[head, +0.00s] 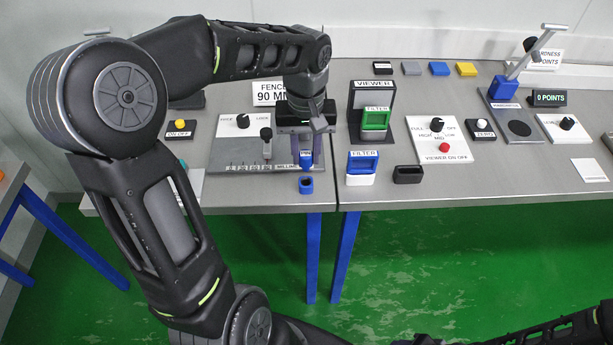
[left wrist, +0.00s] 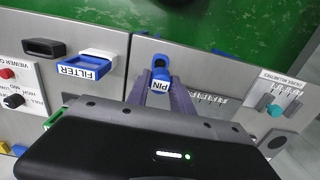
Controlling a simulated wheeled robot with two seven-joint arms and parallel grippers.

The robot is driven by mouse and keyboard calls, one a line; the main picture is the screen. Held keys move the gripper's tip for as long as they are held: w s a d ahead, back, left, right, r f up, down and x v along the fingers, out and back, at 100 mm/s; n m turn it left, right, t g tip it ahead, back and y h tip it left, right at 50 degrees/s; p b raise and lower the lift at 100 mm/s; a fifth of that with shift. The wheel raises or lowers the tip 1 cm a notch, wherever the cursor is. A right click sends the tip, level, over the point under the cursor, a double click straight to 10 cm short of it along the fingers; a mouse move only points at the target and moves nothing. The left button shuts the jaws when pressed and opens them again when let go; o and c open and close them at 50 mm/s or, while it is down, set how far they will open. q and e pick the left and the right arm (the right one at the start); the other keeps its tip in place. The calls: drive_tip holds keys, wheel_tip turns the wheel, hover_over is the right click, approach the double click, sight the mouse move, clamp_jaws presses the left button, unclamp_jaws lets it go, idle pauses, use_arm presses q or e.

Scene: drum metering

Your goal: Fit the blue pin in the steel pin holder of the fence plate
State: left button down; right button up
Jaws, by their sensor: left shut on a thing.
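My left gripper (head: 307,166) points down at the right end of the grey fence plate (head: 232,158). It is shut on the blue pin (head: 306,156), whose white PIN label shows between the fingers. In the left wrist view the blue pin (left wrist: 160,84) sits between the two purple-grey fingers (left wrist: 160,98). A small blue holder with a dark opening (head: 306,185) stands just in front of the gripper, near the table edge. I cannot make out the steel pin holder; the gripper may hide it. My right gripper is not in view.
A dark lever post (head: 266,140) stands on the fence plate left of the gripper. To the right are a blue and white filter block (head: 362,167), a black viewer stand (head: 358,98) and a black block (head: 408,174). The table's front edge is close.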

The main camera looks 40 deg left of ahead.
sight(306, 153)
use_arm(q)
drive_tip(key=shift+r+p, duration=1.1)
drive_tip(key=shift+r, duration=0.6)
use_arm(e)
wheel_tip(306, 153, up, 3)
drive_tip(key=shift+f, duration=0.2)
